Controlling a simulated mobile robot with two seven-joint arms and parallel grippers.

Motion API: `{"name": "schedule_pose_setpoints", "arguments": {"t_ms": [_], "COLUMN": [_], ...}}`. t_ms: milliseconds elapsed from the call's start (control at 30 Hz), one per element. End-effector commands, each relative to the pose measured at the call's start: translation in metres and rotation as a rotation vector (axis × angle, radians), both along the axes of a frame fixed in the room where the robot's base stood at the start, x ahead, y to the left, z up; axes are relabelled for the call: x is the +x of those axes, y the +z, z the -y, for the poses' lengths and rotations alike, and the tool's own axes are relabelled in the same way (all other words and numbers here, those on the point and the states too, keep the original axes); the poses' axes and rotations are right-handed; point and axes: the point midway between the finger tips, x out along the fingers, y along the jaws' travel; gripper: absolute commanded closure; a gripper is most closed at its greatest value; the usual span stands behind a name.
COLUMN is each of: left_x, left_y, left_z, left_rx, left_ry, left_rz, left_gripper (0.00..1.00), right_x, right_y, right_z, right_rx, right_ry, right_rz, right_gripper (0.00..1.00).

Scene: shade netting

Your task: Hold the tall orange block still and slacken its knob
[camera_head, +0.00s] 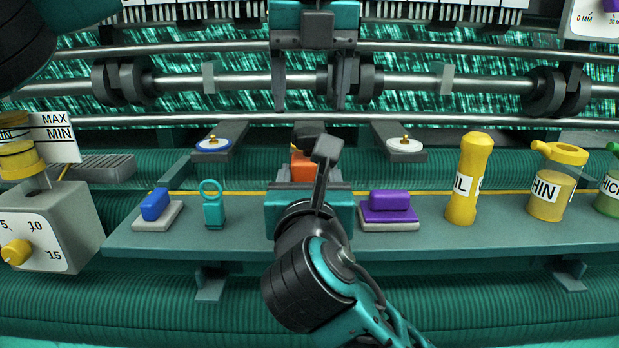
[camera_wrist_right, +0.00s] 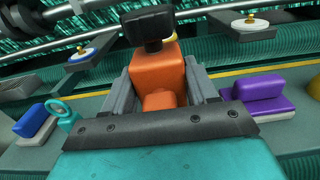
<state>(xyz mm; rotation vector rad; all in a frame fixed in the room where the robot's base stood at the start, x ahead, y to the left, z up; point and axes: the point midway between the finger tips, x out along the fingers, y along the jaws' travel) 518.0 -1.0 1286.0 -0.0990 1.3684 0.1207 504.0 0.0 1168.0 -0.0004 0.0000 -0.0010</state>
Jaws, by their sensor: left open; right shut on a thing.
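The tall orange block (camera_head: 302,168) stands upright at the back of the shelf, mostly hidden by my right arm in the head view. It shows larger in the right wrist view (camera_wrist_right: 158,70). A black knob (camera_wrist_right: 146,28) sits on its top; it also shows in the head view (camera_head: 308,133). My right gripper (camera_wrist_right: 160,92) is shut on the lower part of the orange block, one grey finger on each side. My left gripper (camera_head: 311,103) hangs above and behind the block, pointing down, open and empty. Its fingers are apart from the knob.
On the shelf (camera_head: 350,235) lie a blue block (camera_head: 155,204), a teal ringed piece (camera_head: 213,207) and a purple block (camera_head: 389,205). Yellow bottles (camera_head: 469,180) (camera_head: 554,182) stand right. Discs on brackets (camera_head: 213,144) (camera_head: 405,144) flank the knob. Metal rails (camera_head: 220,82) run behind.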

Motion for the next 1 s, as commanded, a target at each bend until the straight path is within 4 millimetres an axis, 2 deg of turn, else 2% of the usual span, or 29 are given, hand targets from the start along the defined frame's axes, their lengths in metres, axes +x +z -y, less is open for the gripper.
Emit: {"name": "schedule_pose_setpoints", "arguments": {"t_ms": [133,433,767,1000], "left_x": [0.0,0.0,-0.001,-0.008], "left_y": [0.0,0.0,0.005,0.042], "left_z": [0.0,0.0,0.0,0.002], "left_rx": [0.0,0.0,0.0,-0.001], "left_ry": [0.0,0.0,0.001,0.003], "left_rz": [0.0,0.0,0.002,0.004], "left_gripper": [0.3,0.01,0.01,0.01], "right_x": [0.0,0.0,0.0,0.0], "right_y": [-0.001,-0.001,-0.001,-0.001], "right_z": [0.0,0.0,0.0,0.0], "right_rx": [-0.001,-0.001,-0.001,-0.001], "right_ry": [0.0,0.0,0.0,0.0], "right_rz": [-0.002,-0.002,-0.002,-0.002], "right_gripper": [0.86,0.86,0.86,0.86]}}
